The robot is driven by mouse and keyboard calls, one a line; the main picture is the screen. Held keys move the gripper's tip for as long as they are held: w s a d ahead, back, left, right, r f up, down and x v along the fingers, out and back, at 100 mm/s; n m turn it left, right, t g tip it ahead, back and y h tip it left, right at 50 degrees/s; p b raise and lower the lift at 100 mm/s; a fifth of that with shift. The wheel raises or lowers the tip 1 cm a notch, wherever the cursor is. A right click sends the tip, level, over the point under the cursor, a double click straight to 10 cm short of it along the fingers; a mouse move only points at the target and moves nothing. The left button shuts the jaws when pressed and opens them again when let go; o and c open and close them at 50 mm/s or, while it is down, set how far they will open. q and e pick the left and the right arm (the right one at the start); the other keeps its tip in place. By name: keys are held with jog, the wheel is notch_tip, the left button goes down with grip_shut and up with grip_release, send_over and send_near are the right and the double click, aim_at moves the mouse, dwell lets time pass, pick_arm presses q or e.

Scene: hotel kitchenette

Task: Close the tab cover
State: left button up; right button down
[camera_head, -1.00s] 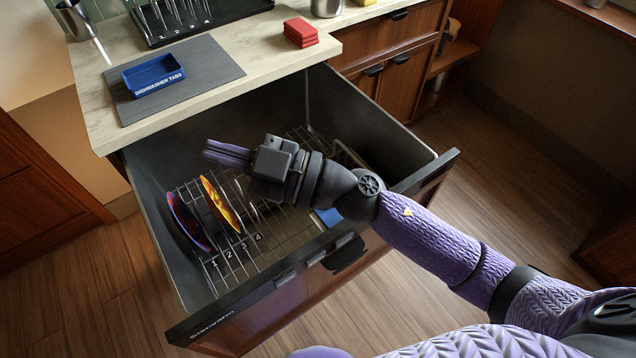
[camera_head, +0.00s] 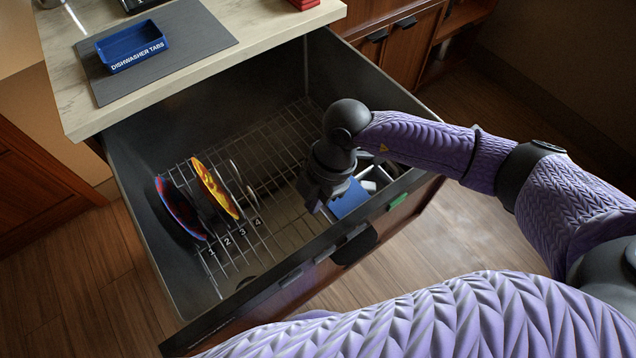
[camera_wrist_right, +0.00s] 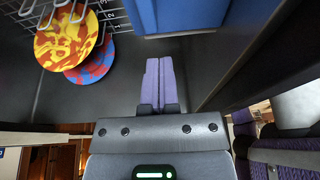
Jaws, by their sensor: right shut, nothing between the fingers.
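The blue tab cover (camera_head: 348,198) is a flat blue panel inside the pulled-out dishwasher drawer (camera_head: 290,285), by its front wall at the right. It appears large and close at the top of the right wrist view (camera_wrist_right: 190,14). My right gripper (camera_head: 316,204) is low in the drawer, just left of the blue panel. In the right wrist view its purple fingers (camera_wrist_right: 159,80) are together and empty, just below the panel's edge. Whether they touch it I cannot tell. The gripper and wrist hide part of the area around the panel. My left gripper is out of view.
Patterned plates, one blue and red (camera_head: 181,210), one yellow and red (camera_head: 215,189), stand in the wire rack (camera_head: 262,140) at the left. A blue dishwasher tabs tray (camera_head: 131,47) lies on a grey mat on the counter (camera_head: 90,118). The drawer walls surround my gripper.

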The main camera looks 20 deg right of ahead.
aim_at(355, 182)
jog(key=d, duration=0.1)
jog(key=w+d, duration=0.1)
jog(key=d, duration=0.1)
jog(key=shift+r, duration=0.1)
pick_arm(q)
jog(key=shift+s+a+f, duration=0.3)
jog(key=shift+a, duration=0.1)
pick_arm(e)
jog(key=shift+w+d, duration=0.1)
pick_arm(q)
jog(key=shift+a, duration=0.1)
pick_arm(e)
jog(key=d, duration=0.2)
jog(key=w+d, duration=0.1)
jog(key=d, duration=0.1)
jog(key=w+d, duration=0.1)
jog(key=d, duration=0.1)
jog(key=shift+w, duration=0.1)
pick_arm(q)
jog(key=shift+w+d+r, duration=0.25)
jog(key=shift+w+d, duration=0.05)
pick_arm(e)
jog(key=shift+w+d+r, duration=0.1)
jog(key=shift+d, duration=0.1)
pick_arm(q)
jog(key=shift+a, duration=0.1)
